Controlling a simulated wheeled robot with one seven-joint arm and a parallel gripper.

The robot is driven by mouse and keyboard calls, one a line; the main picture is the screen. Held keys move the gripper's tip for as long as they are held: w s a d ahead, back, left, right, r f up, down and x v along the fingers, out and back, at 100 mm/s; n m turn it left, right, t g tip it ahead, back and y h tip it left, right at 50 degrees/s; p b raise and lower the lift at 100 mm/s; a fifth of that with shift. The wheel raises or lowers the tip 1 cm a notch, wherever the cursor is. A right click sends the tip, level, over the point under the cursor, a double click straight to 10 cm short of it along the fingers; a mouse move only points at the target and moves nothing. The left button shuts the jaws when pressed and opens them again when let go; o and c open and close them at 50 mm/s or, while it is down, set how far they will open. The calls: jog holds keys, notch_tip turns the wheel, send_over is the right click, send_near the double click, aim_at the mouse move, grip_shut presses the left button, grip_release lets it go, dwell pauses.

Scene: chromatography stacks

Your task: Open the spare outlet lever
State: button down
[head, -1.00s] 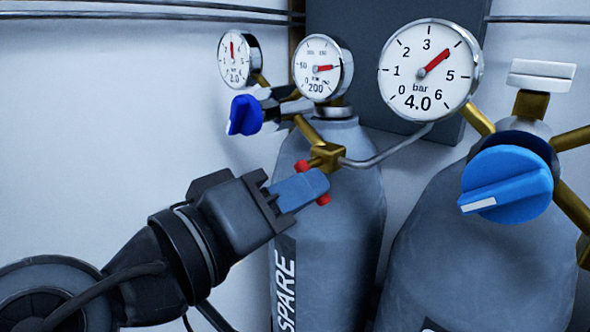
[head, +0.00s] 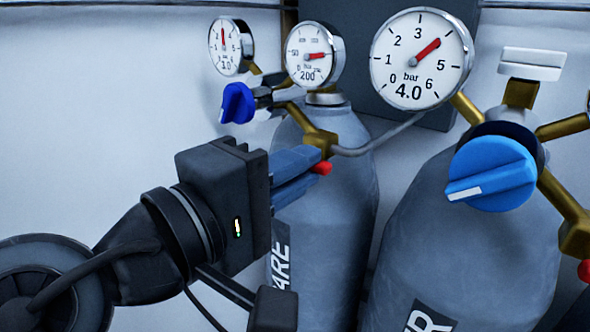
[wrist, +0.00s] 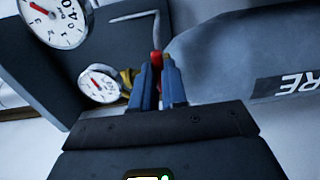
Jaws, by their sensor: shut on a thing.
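The small red outlet lever (head: 322,168) is on the brass fitting (head: 322,141) at the neck of the grey spare cylinder (head: 325,225). Only one red end shows in the head view; my blue fingers hide the rest. My gripper (head: 316,166) reaches in from the left, its fingers shut on the lever. The wrist view shows the red lever (wrist: 156,60) between the fingertips (wrist: 158,68). The spare cylinder's label (head: 281,265) is partly covered by my gripper.
A dark blue knob (head: 238,103) and two small gauges (head: 314,54) sit above my gripper. A large gauge (head: 421,59) reads near 4. A second cylinder (head: 455,260) with a light blue knob (head: 492,174) stands to the right. The wall at left is clear.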

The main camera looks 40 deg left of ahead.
dwell(0.4)
jog(key=c, duration=1.2)
grip_release()
jog(key=shift+o, duration=0.2)
jog(key=s+b, duration=0.1)
jog(key=s, duration=0.6)
jog(key=shift+s+a+b, duration=0.35)
jog(key=shift+s+b, duration=0.05)
